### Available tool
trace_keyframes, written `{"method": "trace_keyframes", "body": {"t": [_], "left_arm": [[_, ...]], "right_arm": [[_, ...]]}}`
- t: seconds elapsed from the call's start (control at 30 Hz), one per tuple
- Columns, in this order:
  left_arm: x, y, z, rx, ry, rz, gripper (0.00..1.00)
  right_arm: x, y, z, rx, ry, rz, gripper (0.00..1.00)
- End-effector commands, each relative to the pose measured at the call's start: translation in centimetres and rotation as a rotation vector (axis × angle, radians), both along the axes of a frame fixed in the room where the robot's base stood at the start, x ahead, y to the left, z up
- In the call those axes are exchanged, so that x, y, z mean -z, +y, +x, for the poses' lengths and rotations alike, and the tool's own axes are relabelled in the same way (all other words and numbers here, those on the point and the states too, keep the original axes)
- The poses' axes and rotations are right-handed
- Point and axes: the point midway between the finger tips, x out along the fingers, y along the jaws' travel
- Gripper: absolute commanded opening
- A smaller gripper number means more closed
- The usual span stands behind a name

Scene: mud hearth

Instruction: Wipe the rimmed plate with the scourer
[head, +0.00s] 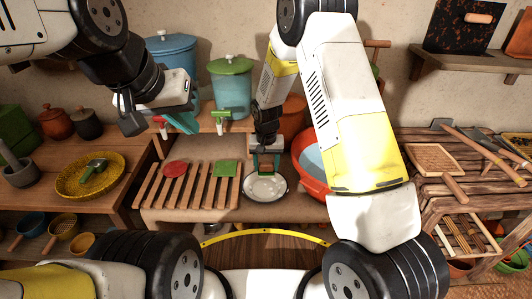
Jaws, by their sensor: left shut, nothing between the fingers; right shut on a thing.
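The rimmed plate (258,194), pale and round, lies on the low ledge just right of the slatted rack. The gripper and scourer hide part of the plate's far side. My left gripper (128,117) is shut and empty, raised at the upper left, away from the plate.
A slatted wooden rack (187,187) left of the plate holds a red disc (175,169) and a green square (225,168). A red basin (312,184) stands close right of the plate. Blue (172,50) and green (230,90) lidded dispensers stand behind. A yellow tray (72,186) is at left.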

Motion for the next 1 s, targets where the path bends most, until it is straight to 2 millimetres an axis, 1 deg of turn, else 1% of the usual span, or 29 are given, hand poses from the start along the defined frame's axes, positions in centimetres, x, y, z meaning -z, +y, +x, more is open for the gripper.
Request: {"method": "trace_keyframes", "body": {"t": [0.17, 0.27, 0.5, 0.6, 1.0], "left_arm": [[0.0, 0.0, 0.0, 0.0, 0.0, 0.0, 0.0], [0.0, 0.0, 0.0, 0.0, 0.0, 0.0, 0.0], [0.0, 0.0, 0.0, 0.0, 0.0, 0.0, 0.0], [0.0, 0.0, 0.0, 0.0, 0.0, 0.0, 0.0], [0.0, 0.0, 0.0, 0.0, 0.0, 0.0, 0.0]], "right_arm": [[0.0, 0.0, 0.0, 0.0, 0.0, 0.0, 0.03], [-0.4, 0.0, 0.0, 0.0, -0.001, 0.001, 0.03], [-2.4, 0.0, 0.1, -0.001, -0.003, 0.001, 0.03], [-2.9, 0.0, 0.0, -0.001, -0.001, 0.0, 0.03], [-3.0, 0.0, 0.0, -0.001, 0.0, 0.0, 0.03]]}}
